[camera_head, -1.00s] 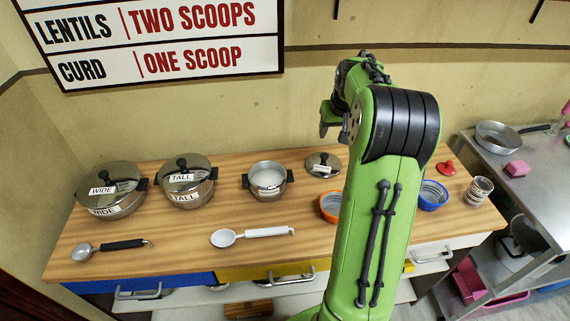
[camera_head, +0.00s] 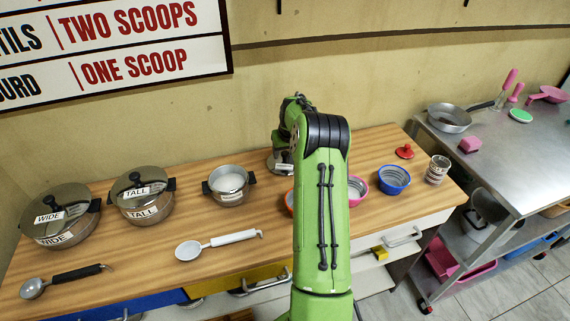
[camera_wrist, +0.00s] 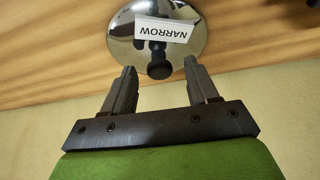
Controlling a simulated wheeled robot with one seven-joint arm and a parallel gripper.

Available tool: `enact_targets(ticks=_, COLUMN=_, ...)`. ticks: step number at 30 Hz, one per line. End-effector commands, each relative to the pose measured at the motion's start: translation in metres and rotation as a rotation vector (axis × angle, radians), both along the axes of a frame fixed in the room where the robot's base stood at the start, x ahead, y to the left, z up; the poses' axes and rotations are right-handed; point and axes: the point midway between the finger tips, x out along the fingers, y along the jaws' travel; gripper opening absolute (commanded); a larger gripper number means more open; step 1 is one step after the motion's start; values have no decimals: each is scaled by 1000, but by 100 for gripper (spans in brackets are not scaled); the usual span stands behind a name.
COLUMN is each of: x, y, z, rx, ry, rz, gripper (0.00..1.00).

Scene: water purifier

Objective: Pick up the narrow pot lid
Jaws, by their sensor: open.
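The narrow pot lid (camera_wrist: 120,38) is a shiny steel disc with a black knob and a white label reading NARROW. It lies on the wooden counter in the wrist view, just beyond my fingertips. My gripper (camera_wrist: 159,78) is open, with its two dark fingers apart and the black knob between and slightly ahead of their tips. Nothing is between the fingers. In the head view the lid (camera_head: 272,163) is partly hidden behind my green arm, and my gripper is hidden there too.
Left of the lid stand a small open pot (camera_head: 228,185), the TALL pot (camera_head: 142,198) and the WIDE pot (camera_head: 62,217). A white ladle (camera_head: 215,243) lies in front. An orange bowl (camera_head: 289,199), a blue bowl (camera_head: 394,181) and a glass (camera_head: 437,170) stand rightward.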

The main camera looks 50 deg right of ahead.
Motion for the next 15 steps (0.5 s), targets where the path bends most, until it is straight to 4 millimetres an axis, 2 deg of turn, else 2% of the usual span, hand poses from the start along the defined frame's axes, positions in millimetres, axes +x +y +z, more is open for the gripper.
enact_targets(ticks=2, x=3, y=-2, z=-10, rx=0, ry=0, rz=-1, gripper=59)
enact_targets(ticks=9, x=4, y=-3, z=-10, rx=-2, ry=-1, rz=0, gripper=57)
enact_targets(ticks=15, x=4, y=-3, z=-10, rx=-2, ry=-1, rz=0, gripper=26)
